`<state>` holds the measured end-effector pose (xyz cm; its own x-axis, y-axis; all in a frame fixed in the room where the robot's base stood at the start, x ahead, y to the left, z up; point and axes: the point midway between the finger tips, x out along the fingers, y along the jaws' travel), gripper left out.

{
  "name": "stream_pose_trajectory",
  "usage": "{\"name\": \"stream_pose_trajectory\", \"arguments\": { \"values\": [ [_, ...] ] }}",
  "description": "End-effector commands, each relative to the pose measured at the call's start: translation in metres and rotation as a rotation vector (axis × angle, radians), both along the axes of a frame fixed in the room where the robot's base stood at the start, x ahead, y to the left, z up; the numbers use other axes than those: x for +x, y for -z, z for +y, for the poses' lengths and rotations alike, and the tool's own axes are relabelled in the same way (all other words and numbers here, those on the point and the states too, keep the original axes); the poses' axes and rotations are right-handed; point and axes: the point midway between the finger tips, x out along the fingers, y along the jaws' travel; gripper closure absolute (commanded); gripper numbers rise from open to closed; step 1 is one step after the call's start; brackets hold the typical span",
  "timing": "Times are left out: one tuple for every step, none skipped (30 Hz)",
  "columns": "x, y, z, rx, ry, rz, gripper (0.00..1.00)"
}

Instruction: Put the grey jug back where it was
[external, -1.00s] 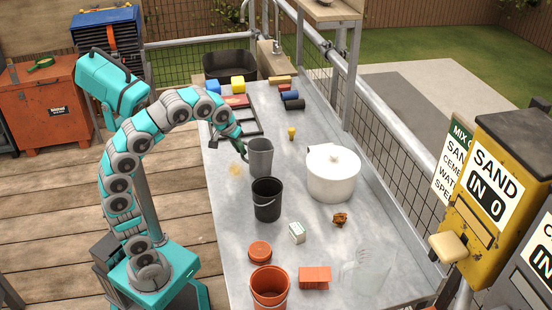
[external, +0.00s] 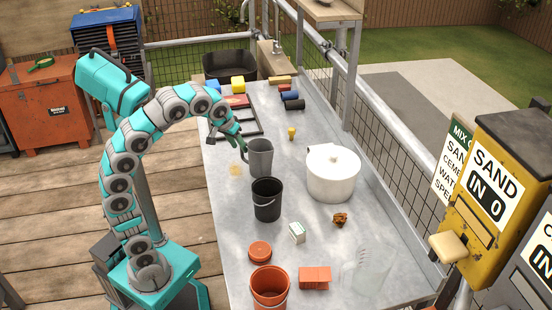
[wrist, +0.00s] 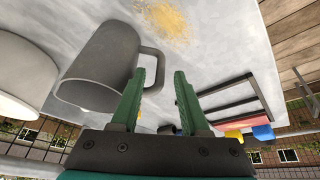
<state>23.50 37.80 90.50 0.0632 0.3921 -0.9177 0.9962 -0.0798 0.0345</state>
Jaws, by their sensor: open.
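The grey jug (external: 259,160) stands upright on the metal table, just behind the black bucket (external: 267,200). In the wrist view the jug (wrist: 103,62) is at the left, with its handle (wrist: 160,62) towards my fingers. My gripper (external: 242,143) is at the jug's handle side, near its rim. In the wrist view my gripper (wrist: 163,88) is open, with green fingers apart. The left finger overlaps part of the handle, and part of the handle shows between the fingers. I cannot tell whether they touch.
A white lidded pot (external: 333,174) stands right of the jug. A sandy patch (wrist: 168,20) lies on the table near the jug. A black frame (external: 240,125) lies behind. A yellow object (external: 292,133) stands to the right. Clear table surface lies left of the bucket.

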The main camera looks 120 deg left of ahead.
Motion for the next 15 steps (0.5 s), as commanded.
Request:
{"name": "stream_pose_trajectory", "arguments": {
  "values": [
    [0.000, -0.007, -0.003, 0.002, 0.001, -0.001, 0.55],
    [0.000, -0.011, -0.005, 0.000, 0.001, 0.000, 0.55],
    [0.000, -0.018, -0.007, 0.003, 0.002, -0.002, 0.55],
    [0.000, -0.023, -0.009, 0.004, 0.002, -0.002, 0.55],
    [-0.001, -0.026, -0.011, 0.003, 0.002, -0.002, 0.55],
    [-0.001, -0.031, -0.013, -0.001, 0.001, 0.000, 0.55],
    [-0.001, -0.035, -0.015, -0.001, 0.001, 0.000, 0.55],
    [-0.001, -0.040, -0.016, 0.002, 0.002, -0.002, 0.55],
    [-0.002, -0.045, -0.018, 0.003, 0.002, -0.002, 0.55],
    [-0.002, -0.048, -0.020, 0.000, 0.001, -0.001, 0.55],
    [-0.003, -0.052, -0.022, -0.002, 0.001, 0.001, 0.55],
    [-0.003, -0.056, -0.024, 0.000, 0.001, 0.000, 0.55],
    [-0.003, -0.060, -0.025, 0.002, 0.001, -0.001, 0.55],
    [-0.003, -0.064, -0.026, 0.003, 0.002, -0.002, 0.55],
    [-0.004, -0.067, -0.028, 0.001, 0.001, -0.001, 0.55]
  ]
}}
